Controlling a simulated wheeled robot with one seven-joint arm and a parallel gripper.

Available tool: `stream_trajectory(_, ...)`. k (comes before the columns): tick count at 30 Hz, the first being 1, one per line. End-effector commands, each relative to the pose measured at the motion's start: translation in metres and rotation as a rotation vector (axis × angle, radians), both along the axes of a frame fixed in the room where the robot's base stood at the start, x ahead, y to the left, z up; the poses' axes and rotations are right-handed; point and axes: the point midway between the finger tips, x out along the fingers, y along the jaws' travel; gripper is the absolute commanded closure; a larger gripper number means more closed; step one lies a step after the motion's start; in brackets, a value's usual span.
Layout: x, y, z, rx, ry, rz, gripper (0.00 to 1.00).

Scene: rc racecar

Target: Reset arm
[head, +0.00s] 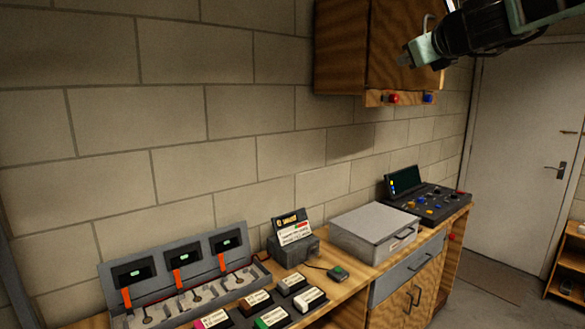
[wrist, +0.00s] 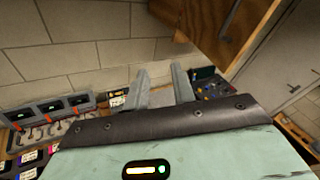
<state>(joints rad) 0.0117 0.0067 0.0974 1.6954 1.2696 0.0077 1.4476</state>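My gripper (head: 408,55) is raised at the top right of the head view, in front of the wooden wall cabinet (head: 345,45). Its fingers point left. In the wrist view my gripper (wrist: 158,74) shows two grey fingers standing apart with nothing between them. It is open and empty, well above the bench. Part of my arm runs out of the head view at the top right corner.
Below stand a wooden bench (head: 352,300), a grey box (head: 372,228), a dark control panel (head: 432,203), a small card stand (head: 292,240) and a three-screen unit (head: 180,275). Several cartridges lie in front. A white door (head: 520,150) is at right.

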Motion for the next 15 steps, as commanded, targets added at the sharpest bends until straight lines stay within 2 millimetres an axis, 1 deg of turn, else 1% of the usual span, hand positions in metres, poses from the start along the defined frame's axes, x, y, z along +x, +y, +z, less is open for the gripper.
stream_trajectory(1,-0.008,0.027,-0.035,-0.119,0.036,0.085,0.74)
stream_trajectory(2,-0.013,0.042,-0.052,-0.192,0.054,0.136,0.74)
stream_trajectory(3,-0.022,0.060,-0.073,-0.290,0.073,0.206,0.74)
stream_trajectory(5,-0.036,0.086,-0.105,-0.434,0.096,0.314,0.74)
stream_trajectory(6,-0.048,0.103,-0.127,-0.527,0.109,0.388,0.74)
stream_trajectory(8,-0.067,0.125,-0.160,-0.668,0.122,0.503,0.74)
stream_trajectory(9,-0.081,0.139,-0.182,-0.761,0.127,0.585,0.74)
stream_trajectory(11,-0.104,0.157,-0.215,-0.897,0.129,0.709,0.74)
stream_trajectory(12,-0.120,0.168,-0.237,-0.988,0.124,0.794,0.74)
stream_trajectory(14,-0.147,0.181,-0.269,-1.121,0.113,0.928,0.74)
stream_trajectory(15,-0.165,0.188,-0.291,-1.209,0.102,1.018,0.74)
